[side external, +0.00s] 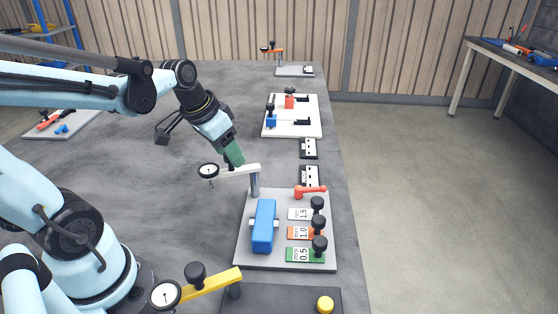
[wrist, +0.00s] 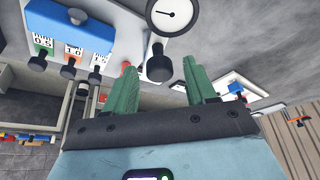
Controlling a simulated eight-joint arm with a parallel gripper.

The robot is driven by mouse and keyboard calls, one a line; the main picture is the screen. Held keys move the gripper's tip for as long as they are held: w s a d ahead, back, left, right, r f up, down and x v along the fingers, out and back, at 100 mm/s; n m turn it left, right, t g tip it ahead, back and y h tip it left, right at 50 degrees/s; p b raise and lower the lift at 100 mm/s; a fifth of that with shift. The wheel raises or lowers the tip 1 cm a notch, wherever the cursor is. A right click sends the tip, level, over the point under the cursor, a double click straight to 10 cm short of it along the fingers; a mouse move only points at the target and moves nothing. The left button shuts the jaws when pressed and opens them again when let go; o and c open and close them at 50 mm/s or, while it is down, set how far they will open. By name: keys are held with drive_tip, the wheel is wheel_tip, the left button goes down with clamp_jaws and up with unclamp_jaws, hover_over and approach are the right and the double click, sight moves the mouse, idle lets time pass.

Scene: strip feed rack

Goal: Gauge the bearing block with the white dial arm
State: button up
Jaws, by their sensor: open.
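The white dial arm (side external: 238,169) stands on a grey post at the back of a light plate (side external: 283,262), its round dial (side external: 208,171) at the left end. The dial also shows at the top of the wrist view (wrist: 172,14). A blue block (side external: 264,226) with a pale pin at each side, apparently the bearing block, sits on the plate; it also shows in the wrist view (wrist: 70,27). My gripper (side external: 235,160) is at the white arm, its green fingers open. In the wrist view a black knob (wrist: 160,66) stands between the fingers (wrist: 162,58); contact is unclear.
Gauge tabs marked 1.5 (side external: 300,214), 1.0 (side external: 300,233) and 0.5 (side external: 300,255) with black knobs lie right of the block. A red lever (side external: 310,190) is behind them. A yellow dial arm (side external: 212,285) stands in front. Another white plate (side external: 291,130) lies farther back.

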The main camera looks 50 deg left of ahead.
clamp_jaws()
idle(0.3)
drive_tip(key=shift+d, duration=0.1)
drive_tip(key=w+d+n+g+y, duration=0.3)
drive_tip(key=d+n, duration=0.4)
drive_tip(key=n, duration=1.1)
drive_tip(key=shift+g+y, duration=0.7)
drive_tip(key=shift+g, duration=0.1)
drive_tip(key=shift+w+d, duration=0.1)
unclamp_jaws()
